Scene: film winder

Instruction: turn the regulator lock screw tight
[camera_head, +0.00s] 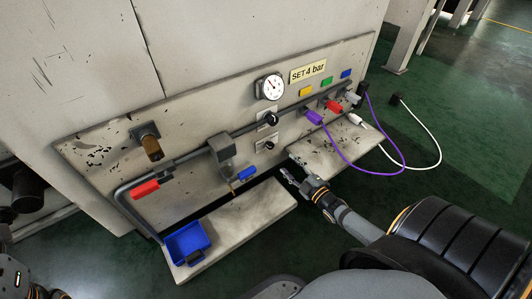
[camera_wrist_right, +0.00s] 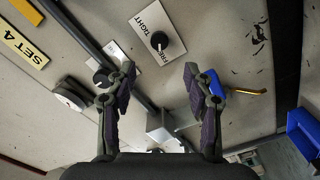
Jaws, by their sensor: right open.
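The lock screw is a small black knob (camera_wrist_right: 159,41) on a white plate lettered FREE and TIGHT, in the right wrist view. In the head view it appears to be the lower of two knobs (camera_head: 268,146) on the panel. I cannot tell which word it points to. Another black knob (camera_wrist_right: 103,78), on its own plate, lies near the left fingertip in the wrist view. My right gripper (camera_head: 288,177) is open and empty, below the lock screw in the head view. In the wrist view the knob is ahead of the fingers (camera_wrist_right: 158,76), apart from them.
A round gauge (camera_head: 269,86) and the SET 4 bar label (camera_head: 308,72) are above. A grey pipe (camera_head: 186,156) crosses the panel. A blue handle (camera_head: 246,173) is left of my right gripper. A blue tray (camera_head: 186,243) sits on the ledge (camera_head: 240,227). A purple hose (camera_head: 349,157) hangs right.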

